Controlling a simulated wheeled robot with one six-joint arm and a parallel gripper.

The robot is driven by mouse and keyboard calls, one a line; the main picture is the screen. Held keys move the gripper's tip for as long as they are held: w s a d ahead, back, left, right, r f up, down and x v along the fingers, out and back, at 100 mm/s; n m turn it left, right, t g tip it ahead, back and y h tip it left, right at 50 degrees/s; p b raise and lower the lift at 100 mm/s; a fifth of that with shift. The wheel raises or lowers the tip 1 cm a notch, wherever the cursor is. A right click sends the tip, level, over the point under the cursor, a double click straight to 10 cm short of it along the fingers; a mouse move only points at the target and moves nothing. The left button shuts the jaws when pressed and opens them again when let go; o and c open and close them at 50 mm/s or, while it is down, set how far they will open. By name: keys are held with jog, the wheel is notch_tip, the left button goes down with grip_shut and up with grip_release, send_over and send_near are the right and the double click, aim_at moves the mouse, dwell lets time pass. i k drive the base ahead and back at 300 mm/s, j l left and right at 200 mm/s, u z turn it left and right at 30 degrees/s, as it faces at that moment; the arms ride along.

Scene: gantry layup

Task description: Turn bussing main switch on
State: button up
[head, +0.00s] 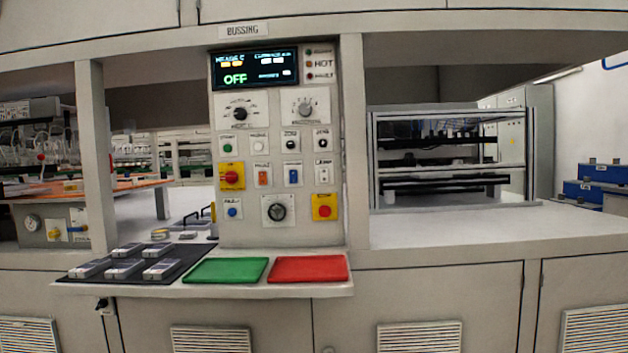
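The bussing control panel (258,240) stands upright in the middle of the head view, under a "BUSSING" sign (243,30). Its dark display (254,69) reads OFF in green. A red knob on a yellow plate (231,176) is at the left, and another red-on-yellow control (324,206) is at the lower right. Two dial knobs (240,113) (305,110) sit below the display. The small labels are too blurred to tell which control is the main switch. My gripper is not in view.
A shelf below the panel holds a black mat (75,273) with several small grey blocks, a green pad (225,270) and a red pad (307,269). The right counter (460,232) is mostly clear before a framed machine (452,155). Posts flank the panel.

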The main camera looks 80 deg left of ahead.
aim_at(230, 178)
jog(key=u, duration=2.7)
